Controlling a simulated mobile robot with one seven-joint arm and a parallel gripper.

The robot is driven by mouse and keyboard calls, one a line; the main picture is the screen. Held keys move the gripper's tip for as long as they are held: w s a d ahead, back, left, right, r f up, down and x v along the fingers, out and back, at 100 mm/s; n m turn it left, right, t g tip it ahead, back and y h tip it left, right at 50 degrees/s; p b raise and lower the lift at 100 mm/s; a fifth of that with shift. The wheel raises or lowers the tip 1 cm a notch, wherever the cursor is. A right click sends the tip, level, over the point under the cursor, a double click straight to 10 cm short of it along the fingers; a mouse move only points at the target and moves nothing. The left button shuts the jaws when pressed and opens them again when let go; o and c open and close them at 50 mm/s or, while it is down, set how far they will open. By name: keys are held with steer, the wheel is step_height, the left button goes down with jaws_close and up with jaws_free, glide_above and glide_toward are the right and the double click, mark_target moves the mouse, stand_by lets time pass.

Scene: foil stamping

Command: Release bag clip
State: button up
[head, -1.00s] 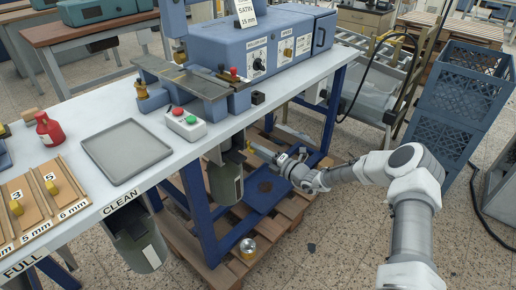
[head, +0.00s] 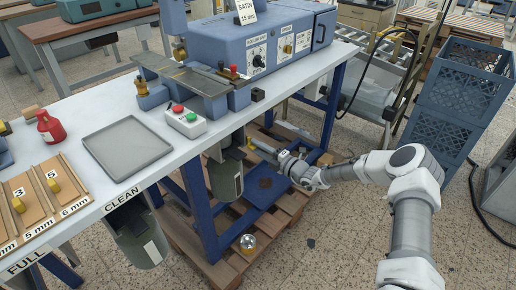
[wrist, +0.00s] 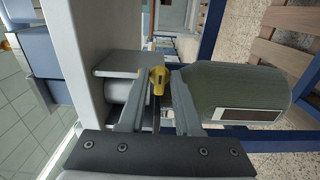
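A small yellow clip (head: 250,144) is at the top of a dark olive-grey bag (head: 226,182) that hangs below the bench edge. My gripper (head: 257,146) reaches in from the right at the clip's height. In the wrist view the yellow clip (wrist: 158,80) lies between the tips of my two fingers (wrist: 160,76). The fingers stand apart, with a narrow gap seeming to show beside the clip. The clip's far side is hidden.
The bench top (head: 215,143) and its blue leg (head: 199,205) are close to my gripper. A second bag (head: 137,236) hangs further left under the CLEAN label. A pallet (head: 290,213) and a small can (head: 248,244) are below. Blue crates (head: 450,115) stand right.

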steer(key=shift+o, duration=0.8)
steer(key=p+v, duration=0.2)
steer(key=v, duration=1.5)
steer(key=shift+s, duration=0.2)
steer(key=shift+d, duration=0.15)
